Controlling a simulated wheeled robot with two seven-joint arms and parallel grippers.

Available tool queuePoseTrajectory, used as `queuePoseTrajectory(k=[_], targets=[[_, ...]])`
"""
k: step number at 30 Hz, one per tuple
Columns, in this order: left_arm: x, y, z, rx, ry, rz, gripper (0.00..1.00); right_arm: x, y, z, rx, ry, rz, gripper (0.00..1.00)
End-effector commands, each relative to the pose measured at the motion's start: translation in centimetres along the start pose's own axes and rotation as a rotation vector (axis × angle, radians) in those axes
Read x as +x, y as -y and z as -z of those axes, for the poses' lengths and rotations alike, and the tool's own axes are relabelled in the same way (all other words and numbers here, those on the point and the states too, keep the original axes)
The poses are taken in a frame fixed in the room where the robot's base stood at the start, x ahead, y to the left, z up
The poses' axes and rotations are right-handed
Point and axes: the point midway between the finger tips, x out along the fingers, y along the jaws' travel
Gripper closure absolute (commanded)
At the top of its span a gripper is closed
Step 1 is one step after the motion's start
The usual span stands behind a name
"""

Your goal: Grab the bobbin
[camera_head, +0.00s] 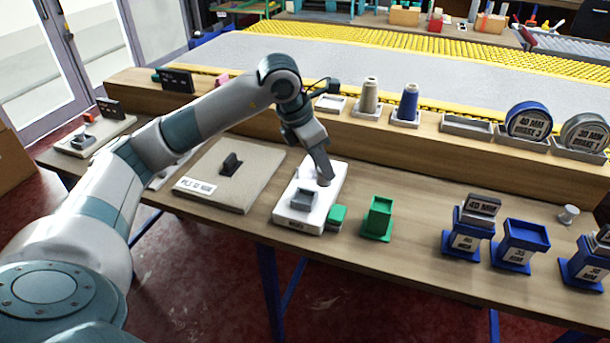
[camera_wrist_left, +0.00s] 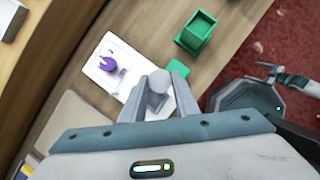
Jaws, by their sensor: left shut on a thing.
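My left gripper (camera_head: 324,178) points down over a white board (camera_head: 331,166) on the workbench. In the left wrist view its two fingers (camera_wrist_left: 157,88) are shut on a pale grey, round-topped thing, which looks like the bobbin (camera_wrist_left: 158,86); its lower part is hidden. A grey square holder (camera_head: 302,198) is on the board's front part. A purple piece (camera_wrist_left: 107,63) stands on the board in the left wrist view. Another pale spool (camera_head: 568,215) stands on the bench at the right. My right gripper is not in view.
A green block (camera_head: 337,216) touches or nearly touches the board's front right corner, with a green open box (camera_head: 379,218) beside it. Blue stands (camera_head: 467,228) fill the right. A tan spool (camera_head: 369,96) and a blue spool (camera_head: 409,103) stand on the rear ledge.

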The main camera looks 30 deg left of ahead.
Motion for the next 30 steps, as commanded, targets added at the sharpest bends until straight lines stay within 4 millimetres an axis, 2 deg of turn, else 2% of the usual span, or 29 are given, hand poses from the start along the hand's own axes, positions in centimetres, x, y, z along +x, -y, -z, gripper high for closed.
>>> queuePoseTrajectory(k=[1, 6, 12, 18, 30], targets=[[-0.1, 0.6, -1.1, 0.004, 0.005, 0.001, 0.97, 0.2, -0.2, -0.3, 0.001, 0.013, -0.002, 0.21], [-0.8, 2.2, -3.9, 0.002, 0.003, 0.001, 0.97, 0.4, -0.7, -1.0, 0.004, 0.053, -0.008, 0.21], [-1.4, 3.5, -6.1, 0.0, 0.001, 0.001, 0.97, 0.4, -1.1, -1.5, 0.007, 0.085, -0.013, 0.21], [-1.6, 3.9, -6.8, 0.0, -0.001, 0.0, 0.97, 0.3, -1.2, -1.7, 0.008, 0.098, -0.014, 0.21], [-1.6, 3.9, -6.9, -0.001, -0.001, 0.0, 0.97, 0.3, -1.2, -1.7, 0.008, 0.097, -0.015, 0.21]])
